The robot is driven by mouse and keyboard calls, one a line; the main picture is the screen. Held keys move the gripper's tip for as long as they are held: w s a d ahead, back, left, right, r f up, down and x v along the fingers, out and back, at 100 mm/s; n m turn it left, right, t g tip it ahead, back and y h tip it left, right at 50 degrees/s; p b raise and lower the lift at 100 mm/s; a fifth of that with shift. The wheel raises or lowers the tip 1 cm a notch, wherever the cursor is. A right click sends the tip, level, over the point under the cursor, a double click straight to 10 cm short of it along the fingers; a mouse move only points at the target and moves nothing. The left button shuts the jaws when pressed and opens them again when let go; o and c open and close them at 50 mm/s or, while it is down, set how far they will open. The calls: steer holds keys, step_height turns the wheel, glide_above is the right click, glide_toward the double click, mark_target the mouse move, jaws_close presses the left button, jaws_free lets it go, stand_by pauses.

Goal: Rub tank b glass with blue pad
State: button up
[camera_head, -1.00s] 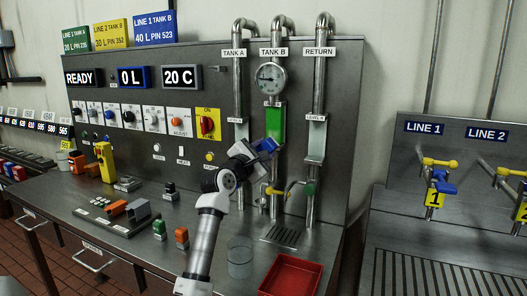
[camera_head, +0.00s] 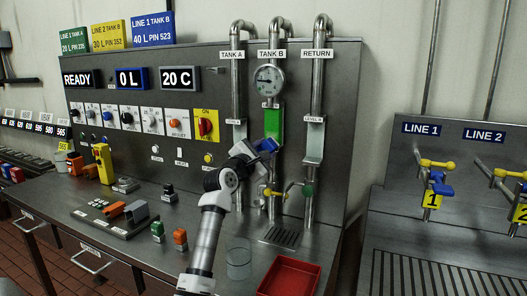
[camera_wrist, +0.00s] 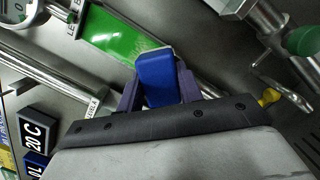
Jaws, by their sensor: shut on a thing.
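The tank B glass (camera_head: 273,122) is a green-filled upright panel on the pipe under the TANK B label and the round gauge. In the wrist view the green glass (camera_wrist: 115,37) lies just beyond my gripper. My gripper (camera_wrist: 158,85) is shut on the blue pad (camera_wrist: 155,76), which sticks out between its fingers. In the head view the blue pad (camera_head: 265,146) is at the lower end of the green glass. It overlaps the glass in the picture; I cannot tell whether it touches.
The TANK A pipe (camera_head: 236,90) stands to the left and the RETURN pipe (camera_head: 317,90) to the right. Small yellow and green valve handles (camera_head: 307,190) are below. A clear beaker (camera_head: 239,262) and a red tray (camera_head: 288,277) stand on the bench.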

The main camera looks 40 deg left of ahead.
steer(key=shift+w, duration=0.15)
steer(key=shift+r+p, duration=1.25)
steer(key=shift+r, duration=0.8)
steer(key=shift+f, duration=0.1)
steer(key=shift+w+f+b, duration=0.15)
steer(key=shift+f+b, duration=1.2)
steer(key=shift+f, duration=0.65)
